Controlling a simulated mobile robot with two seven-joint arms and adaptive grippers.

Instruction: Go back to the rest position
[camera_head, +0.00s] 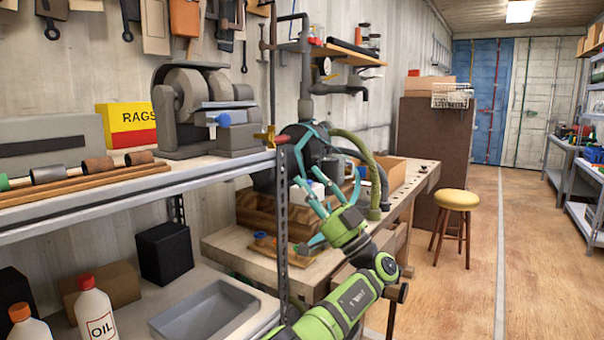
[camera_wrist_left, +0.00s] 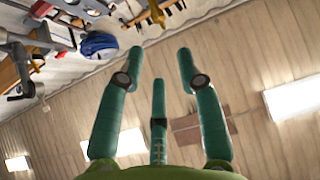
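My left gripper (camera_head: 308,198) is in the middle of the head view, on a green arm rising from the bottom edge. Its teal fingers are spread and point up and left, in front of the workbench. In the left wrist view the three fingers (camera_wrist_left: 155,75) stand apart with nothing between them. That view looks up toward the ceiling and the wall tools. My right gripper is in neither view.
A metal shelf (camera_head: 230,172) with a dark upright stands close left of my gripper. The wooden workbench (camera_head: 415,178) with a tap and hoses is just behind it. A yellow stool (camera_head: 457,199) stands to the right. The wooden floor (camera_head: 545,265) at right is clear.

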